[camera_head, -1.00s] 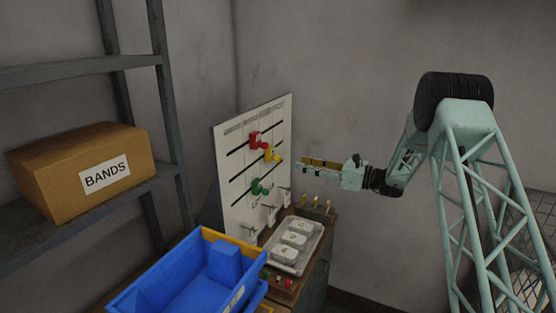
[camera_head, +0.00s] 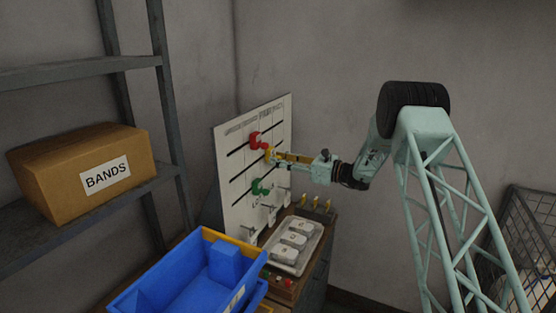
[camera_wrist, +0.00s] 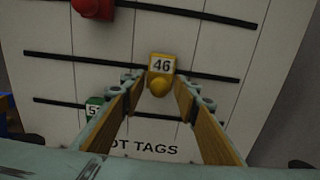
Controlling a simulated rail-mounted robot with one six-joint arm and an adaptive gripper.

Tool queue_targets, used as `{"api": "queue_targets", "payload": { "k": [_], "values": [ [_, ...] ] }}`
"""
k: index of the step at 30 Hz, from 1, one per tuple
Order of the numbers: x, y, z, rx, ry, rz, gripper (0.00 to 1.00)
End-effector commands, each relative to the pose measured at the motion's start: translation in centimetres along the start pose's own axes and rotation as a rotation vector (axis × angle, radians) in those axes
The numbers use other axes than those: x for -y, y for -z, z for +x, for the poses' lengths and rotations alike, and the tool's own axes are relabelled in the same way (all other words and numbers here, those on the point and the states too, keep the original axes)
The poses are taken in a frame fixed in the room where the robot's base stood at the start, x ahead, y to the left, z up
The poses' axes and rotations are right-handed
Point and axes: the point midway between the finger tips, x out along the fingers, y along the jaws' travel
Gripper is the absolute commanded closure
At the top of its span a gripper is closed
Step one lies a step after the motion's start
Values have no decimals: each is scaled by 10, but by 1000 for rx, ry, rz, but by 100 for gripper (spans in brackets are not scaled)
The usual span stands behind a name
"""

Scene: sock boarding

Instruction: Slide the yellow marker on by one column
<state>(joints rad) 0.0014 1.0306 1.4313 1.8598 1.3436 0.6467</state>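The yellow marker (camera_wrist: 161,65), labelled 46 with a round yellow knob, sits on the middle slot of the upright white board (camera_wrist: 215,45). In the head view the yellow marker (camera_head: 268,155) is partly hidden by my gripper (camera_head: 278,157). In the wrist view my gripper (camera_wrist: 158,88) is open, with one finger on either side of the knob. Gaps show between the fingers and the knob, so it is not gripped. A red marker (camera_wrist: 93,8) is on the slot above, to the left. A green marker (camera_wrist: 95,104) is on the slot below, its label partly covered by my left finger.
A tray with white pieces (camera_head: 318,238) and yellow-tipped pegs (camera_head: 316,203) stand below the board. A blue bin (camera_head: 165,301) is in front, and a BANDS box (camera_head: 75,175) is on the shelf at left. Hooks stick out low on the board.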

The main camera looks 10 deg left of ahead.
Motion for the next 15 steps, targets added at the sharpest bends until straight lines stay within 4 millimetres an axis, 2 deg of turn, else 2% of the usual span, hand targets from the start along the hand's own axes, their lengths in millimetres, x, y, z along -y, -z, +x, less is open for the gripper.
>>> {"api": "queue_targets", "payload": {
  "k": [13, 15],
  "values": [
    [0, 0, 6, 1, 0, 0, 71],
    [0, 0, 6, 1, 0, 0, 77]
  ]
}}
